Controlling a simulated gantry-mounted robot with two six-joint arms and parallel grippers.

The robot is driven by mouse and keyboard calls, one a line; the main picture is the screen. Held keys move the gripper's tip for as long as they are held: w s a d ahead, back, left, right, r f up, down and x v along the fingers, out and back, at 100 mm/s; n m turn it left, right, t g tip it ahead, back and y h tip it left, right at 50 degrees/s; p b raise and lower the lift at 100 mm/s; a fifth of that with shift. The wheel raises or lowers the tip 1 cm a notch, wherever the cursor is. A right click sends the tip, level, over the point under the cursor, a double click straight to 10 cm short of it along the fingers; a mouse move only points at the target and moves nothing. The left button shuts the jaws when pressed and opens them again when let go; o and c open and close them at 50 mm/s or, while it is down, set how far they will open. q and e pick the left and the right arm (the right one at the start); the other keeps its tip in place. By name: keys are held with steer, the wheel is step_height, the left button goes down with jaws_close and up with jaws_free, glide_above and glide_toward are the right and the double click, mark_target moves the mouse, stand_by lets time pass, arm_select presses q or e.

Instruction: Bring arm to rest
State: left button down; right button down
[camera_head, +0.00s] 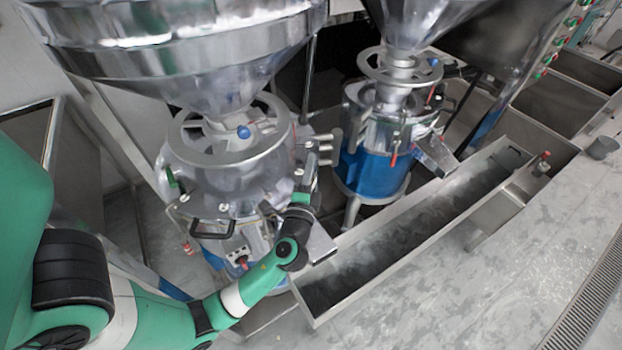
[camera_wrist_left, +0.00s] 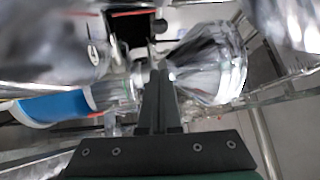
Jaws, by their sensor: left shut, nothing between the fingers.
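My left arm, green and white, comes in from the left in the head view. Its gripper (camera_head: 310,172) is raised in front of the near grinder (camera_head: 205,155), by the grinder's right side. In the left wrist view the two dark fingers (camera_wrist_left: 158,85) are together, with nothing between them. I cannot tell whether the gripper touches the grinder. My right arm and gripper are not in view.
A second grinder (camera_head: 375,165) with a blue body stands behind, to the right. A long metal trough (camera_head: 440,235) runs beside both grinders. A large metal hopper (camera_head: 190,40) overhangs the near grinder. The pale floor (camera_head: 510,290) at lower right is clear.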

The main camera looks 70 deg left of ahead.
arm_select(q)
steer(key=d, duration=0.3)
steer(key=shift+s+d+f, duration=0.3)
steer(key=shift+s, duration=0.05)
